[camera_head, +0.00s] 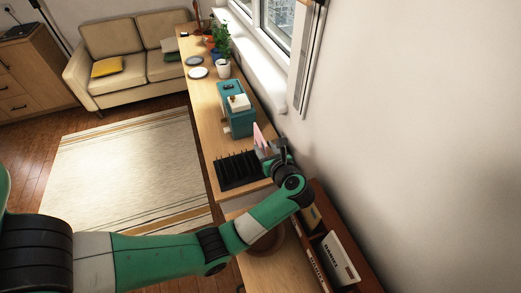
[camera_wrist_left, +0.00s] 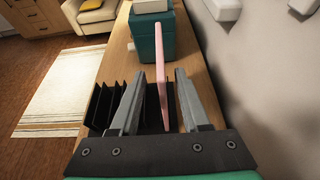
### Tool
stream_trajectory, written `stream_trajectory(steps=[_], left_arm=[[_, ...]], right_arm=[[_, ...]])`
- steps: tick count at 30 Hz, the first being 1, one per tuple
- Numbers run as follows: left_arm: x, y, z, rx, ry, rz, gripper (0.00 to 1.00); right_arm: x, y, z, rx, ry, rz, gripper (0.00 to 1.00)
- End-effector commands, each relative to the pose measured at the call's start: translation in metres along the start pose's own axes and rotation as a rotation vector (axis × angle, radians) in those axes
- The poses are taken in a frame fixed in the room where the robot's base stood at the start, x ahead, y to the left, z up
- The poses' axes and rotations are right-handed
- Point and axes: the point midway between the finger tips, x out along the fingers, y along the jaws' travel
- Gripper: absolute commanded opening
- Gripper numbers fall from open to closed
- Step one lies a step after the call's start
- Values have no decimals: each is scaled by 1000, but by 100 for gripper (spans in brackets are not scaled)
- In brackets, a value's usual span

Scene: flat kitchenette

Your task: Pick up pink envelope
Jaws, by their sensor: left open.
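The pink envelope (camera_head: 259,135) stands upright, edge-on, at the right side of the black slotted rack (camera_head: 238,171). My left gripper (camera_head: 265,149) is open, with one finger on each side of the envelope. In the left wrist view the fingers of the left gripper (camera_wrist_left: 160,75) show gaps to the envelope on both sides. My right gripper is not in view.
A teal box-shaped appliance (camera_head: 236,112) stands on the wooden counter (camera_head: 206,118) just beyond the envelope. The wall (camera_head: 420,130) runs close along the right. Plates (camera_head: 198,73) and potted plants (camera_head: 223,68) are farther back. An organizer (camera_head: 340,255) with books sits near.

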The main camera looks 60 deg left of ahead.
Motion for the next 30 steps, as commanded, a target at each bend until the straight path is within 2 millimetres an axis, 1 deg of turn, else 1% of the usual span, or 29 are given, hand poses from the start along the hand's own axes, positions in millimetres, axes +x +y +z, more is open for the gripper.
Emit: stream_trajectory(steps=[3,7,10,15,16,17,18,23,24,30], left_arm=[[20,-1,3,-2,0,5,46],[41,-2,5,-1,0,4,46],[47,-2,6,-1,0,2,46],[47,-2,6,0,0,0,46],[47,-2,6,0,0,0,44],[47,-2,6,0,0,1,39],[47,-2,6,0,0,1,32],[47,-2,6,0,0,1,3],[47,-2,6,0,0,1,0],[47,-2,6,0,0,1,0]], right_arm=[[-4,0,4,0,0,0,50],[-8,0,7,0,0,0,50],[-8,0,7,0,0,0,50],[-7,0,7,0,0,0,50],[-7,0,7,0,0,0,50],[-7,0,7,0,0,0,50],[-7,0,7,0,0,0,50],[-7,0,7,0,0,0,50],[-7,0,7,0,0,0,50],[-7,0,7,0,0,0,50]])
